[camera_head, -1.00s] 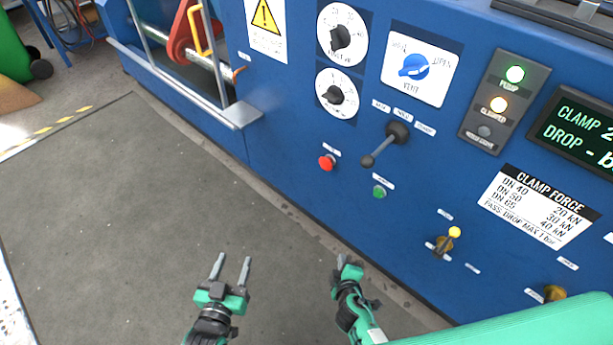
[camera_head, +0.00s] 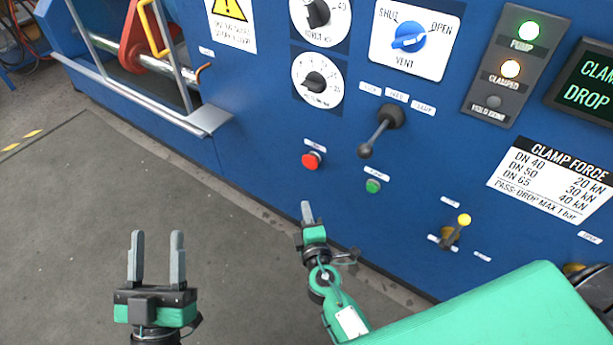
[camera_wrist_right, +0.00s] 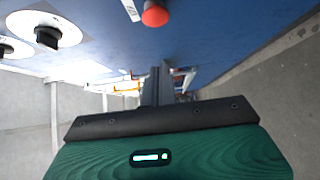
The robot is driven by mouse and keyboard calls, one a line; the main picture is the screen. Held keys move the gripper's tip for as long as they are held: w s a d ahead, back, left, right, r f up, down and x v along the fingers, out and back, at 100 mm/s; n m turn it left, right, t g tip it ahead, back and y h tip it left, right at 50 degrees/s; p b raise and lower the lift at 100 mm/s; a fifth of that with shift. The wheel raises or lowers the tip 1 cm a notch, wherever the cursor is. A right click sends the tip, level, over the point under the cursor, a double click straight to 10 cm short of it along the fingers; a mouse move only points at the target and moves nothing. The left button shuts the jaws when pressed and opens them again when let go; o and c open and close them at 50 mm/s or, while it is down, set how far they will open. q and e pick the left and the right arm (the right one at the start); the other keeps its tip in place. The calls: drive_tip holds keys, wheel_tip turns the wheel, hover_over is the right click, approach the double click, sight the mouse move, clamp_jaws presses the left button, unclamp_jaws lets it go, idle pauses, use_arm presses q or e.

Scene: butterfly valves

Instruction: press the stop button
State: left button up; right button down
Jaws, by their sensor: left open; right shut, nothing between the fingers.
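The red stop button (camera_head: 311,160) is a round knob on the blue panel, left of the green button and under a small label. It also shows in the right wrist view (camera_wrist_right: 155,14), at the top. My right gripper (camera_head: 306,211) is shut and empty, with its fingertips a little below the red button in the head view and apart from it. Its shut fingers also show in the right wrist view (camera_wrist_right: 160,84). My left gripper (camera_head: 157,250) is open and empty over the grey floor at the lower left.
A green button (camera_head: 373,186), a black lever (camera_head: 378,130) and a yellow-tipped toggle (camera_head: 452,232) sit right of the red button. Two white dials (camera_head: 319,80) and a blue vent knob (camera_head: 408,36) are above. A metal rail (camera_head: 209,119) juts out at left. The floor in front is clear.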

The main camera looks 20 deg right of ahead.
approach(305, 163)
drive_tip(key=w+a, duration=0.3)
use_arm(q)
drive_tip(key=shift+w+d+f+g+p, duration=0.1)
drive_tip(key=shift+d+f+g+p, duration=0.15)
drive_tip(key=shift+f+g, duration=0.45)
drive_tip(key=shift+d+f+g+p, duration=0.1)
drive_tip(key=shift+d+f+g, duration=0.2)
drive_tip(key=shift+f, duration=0.55)
drive_tip(key=shift+w+d+f+g+p, duration=0.1)
drive_tip(key=shift+d+f+g+p, duration=0.1)
drive_tip(key=shift+f+g, duration=0.5)
use_arm(e)
drive_tip(key=shift+w+d, duration=0.7)
drive_tip(key=shift+d, duration=0.2)
drive_tip(key=shift+w+d, duration=0.7)
drive_tip(key=shift+d, duration=0.2)
use_arm(q)
drive_tip(key=shift+s+f, duration=0.1)
